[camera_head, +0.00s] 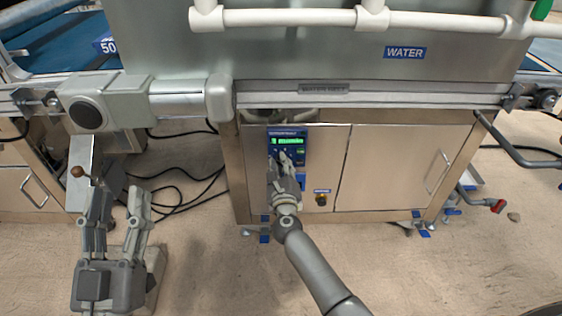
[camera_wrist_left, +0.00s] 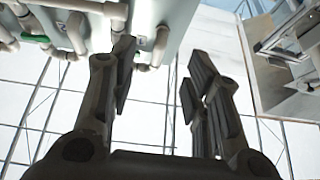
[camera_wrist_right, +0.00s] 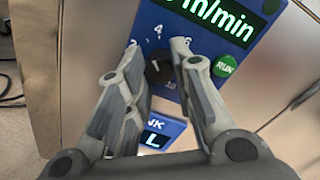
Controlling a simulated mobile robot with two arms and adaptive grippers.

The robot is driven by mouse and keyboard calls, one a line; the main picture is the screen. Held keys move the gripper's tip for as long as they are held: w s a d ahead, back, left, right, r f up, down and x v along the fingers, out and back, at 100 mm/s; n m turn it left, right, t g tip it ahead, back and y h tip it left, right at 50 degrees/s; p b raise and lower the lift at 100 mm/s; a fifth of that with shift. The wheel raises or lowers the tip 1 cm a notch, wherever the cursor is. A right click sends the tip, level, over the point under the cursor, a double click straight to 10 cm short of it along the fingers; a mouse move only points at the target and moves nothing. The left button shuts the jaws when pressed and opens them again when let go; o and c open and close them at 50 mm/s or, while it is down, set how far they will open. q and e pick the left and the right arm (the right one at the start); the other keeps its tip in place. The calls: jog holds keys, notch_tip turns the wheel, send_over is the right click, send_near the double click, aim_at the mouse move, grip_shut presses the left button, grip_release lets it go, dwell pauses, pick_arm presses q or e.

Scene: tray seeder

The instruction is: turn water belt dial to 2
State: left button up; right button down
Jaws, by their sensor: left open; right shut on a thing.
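I cannot tell the exact setting. My right gripper (camera_head: 284,157) is at the panel and hides the dial in the head view. Its fingers (camera_wrist_right: 156,60) are closed on the dial's sides. My left gripper (camera_head: 116,195) is open and empty, left of the cabinet.
A green RUN button (camera_wrist_right: 224,66) is right of the dial. A dark knob (camera_head: 321,199) is lower on the cabinet. White pipes (camera_head: 290,17) and a steel rail (camera_head: 370,94) run above. Black cables (camera_head: 180,200) lie on the floor between my left gripper and the cabinet.

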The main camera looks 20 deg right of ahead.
pick_arm(q)
jog(key=s+a+f+g+y+p, duration=0.1)
jog(key=f+g+y+p, duration=0.1)
jog(key=f+g, duration=0.4)
jog(key=s+a+f+g+y+p, duration=0.2)
jog(key=f+g, duration=0.4)
jog(key=f, duration=0.7)
jog(key=shift+a+f+n, duration=0.2)
jog(key=shift+a+n, duration=0.1)
pick_arm(e)
jog(key=shift+a+n, duration=0.15)
jog(key=shift+n, duration=3.25)
jog(key=c, duration=1.2)
grip_release()
pick_arm(q)
jog(key=shift+f, duration=0.1)
